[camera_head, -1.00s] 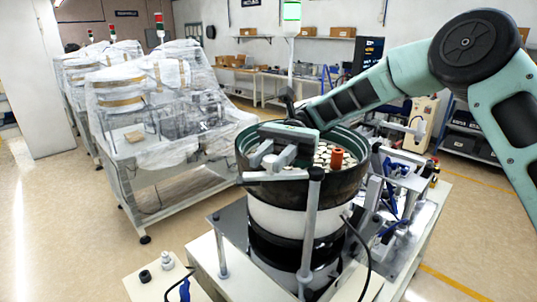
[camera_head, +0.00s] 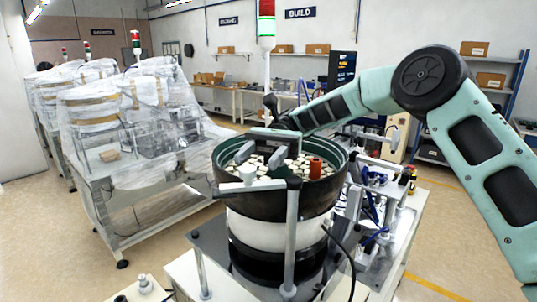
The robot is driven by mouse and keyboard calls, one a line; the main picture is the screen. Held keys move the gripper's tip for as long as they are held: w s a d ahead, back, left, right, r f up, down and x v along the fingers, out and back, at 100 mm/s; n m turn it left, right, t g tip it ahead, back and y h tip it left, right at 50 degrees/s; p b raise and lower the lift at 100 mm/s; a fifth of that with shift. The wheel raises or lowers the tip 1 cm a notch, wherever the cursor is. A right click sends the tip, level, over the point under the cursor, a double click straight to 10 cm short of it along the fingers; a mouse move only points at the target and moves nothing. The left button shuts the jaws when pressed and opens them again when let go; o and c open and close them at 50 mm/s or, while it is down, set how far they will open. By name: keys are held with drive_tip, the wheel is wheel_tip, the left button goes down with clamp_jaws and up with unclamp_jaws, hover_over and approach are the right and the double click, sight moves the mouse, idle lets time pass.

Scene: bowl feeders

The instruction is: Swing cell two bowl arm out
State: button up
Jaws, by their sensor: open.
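The bowl feeder (camera_head: 330,199) in front of me has a dark bowl with a green inner wall and pale parts inside. A grey bowl arm (camera_head: 262,186) runs from an upright post (camera_head: 291,240) across the near rim. My gripper (camera_head: 272,107) is a small dark shape at the end of my arm, just beyond the crossbar. It is open, but its fingers are small and partly hidden. I cannot tell whether it touches the crossbar.
Plastic-wrapped machines (camera_head: 150,120) stand at the left. A light tower (camera_head: 266,25) rises behind. The floor at the left is clear.

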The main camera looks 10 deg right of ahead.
drive_tip(key=p+v, duration=0.1)
drive_tip(key=v, duration=0.5)
drive_tip(key=shift+w+d, duration=0.2)
drive_tip(key=shift+w, duration=0.1)
